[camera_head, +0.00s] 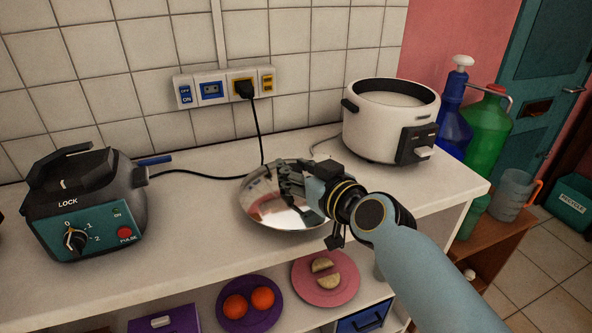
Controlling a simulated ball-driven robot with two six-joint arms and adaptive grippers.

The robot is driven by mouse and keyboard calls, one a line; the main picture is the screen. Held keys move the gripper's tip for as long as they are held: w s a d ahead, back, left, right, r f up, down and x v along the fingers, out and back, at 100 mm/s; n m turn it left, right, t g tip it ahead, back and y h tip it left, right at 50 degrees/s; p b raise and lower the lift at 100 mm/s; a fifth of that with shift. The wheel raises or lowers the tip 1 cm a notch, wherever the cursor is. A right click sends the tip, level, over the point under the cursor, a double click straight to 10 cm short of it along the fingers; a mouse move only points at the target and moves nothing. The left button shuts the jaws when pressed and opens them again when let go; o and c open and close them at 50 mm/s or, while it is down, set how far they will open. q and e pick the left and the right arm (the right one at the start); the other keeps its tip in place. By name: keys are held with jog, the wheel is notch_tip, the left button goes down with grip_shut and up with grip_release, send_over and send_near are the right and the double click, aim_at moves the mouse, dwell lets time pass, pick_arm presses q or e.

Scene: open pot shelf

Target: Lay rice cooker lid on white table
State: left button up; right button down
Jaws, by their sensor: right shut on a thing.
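The rice cooker lid (262,207) is a shiny, round metal disc in the middle of the view. It is low over the white table (190,228); I cannot tell whether it touches the surface. My right gripper (296,192) is shut on the lid at its upper middle, and the gripper's fingers partly hide the lid. The white rice cooker (368,131) stands open, without a lid, at the back right of the table. My left gripper is not in view.
A dark blender base (105,215) stands at the left. A black cable (205,176) runs behind the lid to the wall sockets. Blue (452,115) and green (486,128) bottles stand at the right. Plates of food (320,298) sit on the shelf below.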

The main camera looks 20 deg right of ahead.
jog(key=shift+f, duration=0.2)
jog(key=c, duration=0.9)
grip_release()
jog(key=shift+c, duration=0.2)
jog(key=shift+r, duration=0.2)
jog(key=v, duration=1.2)
